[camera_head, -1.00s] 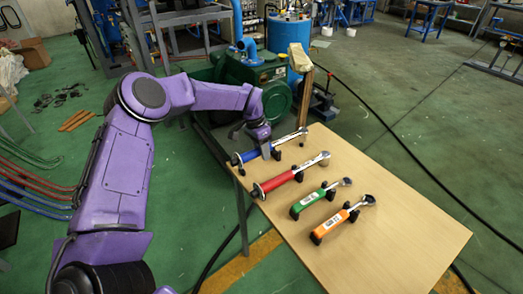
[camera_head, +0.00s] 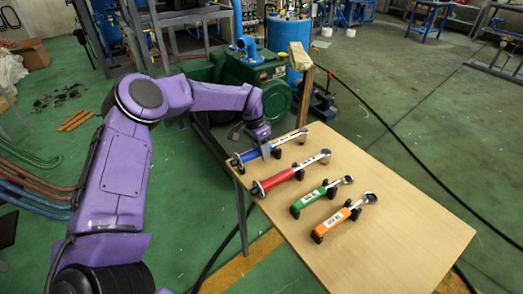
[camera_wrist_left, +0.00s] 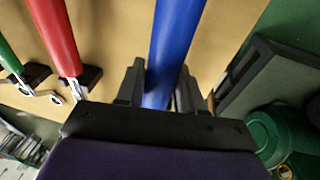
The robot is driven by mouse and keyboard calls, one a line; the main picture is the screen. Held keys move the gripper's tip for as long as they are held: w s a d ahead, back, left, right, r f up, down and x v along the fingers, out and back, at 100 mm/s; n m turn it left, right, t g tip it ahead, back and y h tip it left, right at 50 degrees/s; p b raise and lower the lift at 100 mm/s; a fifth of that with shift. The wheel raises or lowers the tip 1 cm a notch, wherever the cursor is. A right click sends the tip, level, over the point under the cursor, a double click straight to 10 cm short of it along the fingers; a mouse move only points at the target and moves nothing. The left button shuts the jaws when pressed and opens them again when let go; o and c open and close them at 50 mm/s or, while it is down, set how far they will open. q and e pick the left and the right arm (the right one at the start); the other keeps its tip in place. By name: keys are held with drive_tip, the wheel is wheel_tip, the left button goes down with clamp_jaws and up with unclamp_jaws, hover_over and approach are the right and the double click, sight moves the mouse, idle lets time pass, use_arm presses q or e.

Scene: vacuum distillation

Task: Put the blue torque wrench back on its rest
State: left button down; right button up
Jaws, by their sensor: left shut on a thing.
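The blue torque wrench (camera_head: 247,156) lies along the far left edge of the wooden table, its silver head end pointing right. My left gripper (camera_head: 268,150) comes down from above and is shut on the wrench. In the left wrist view the blue handle (camera_wrist_left: 176,45) runs between the two dark fingers (camera_wrist_left: 160,92). A black rest (camera_head: 276,153) shows under the wrench by the gripper. I cannot tell whether the wrench fully touches its rest. My right gripper is not in view.
A red wrench (camera_head: 280,179), a green wrench (camera_head: 312,199) and an orange wrench (camera_head: 335,222) lie on black rests nearer the front. The right part of the table (camera_head: 410,220) is clear. A green machine (camera_head: 265,85) and a wooden post (camera_head: 304,85) stand just behind.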

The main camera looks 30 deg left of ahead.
use_arm(q)
drive_tip(key=shift+b+x, duration=0.75)
drive_tip(key=shift+x, duration=0.1)
drive_tip(key=shift+a, duration=0.15)
drive_tip(key=c, duration=0.6)
unclamp_jaws()
drive_tip(key=shift+s, duration=0.1)
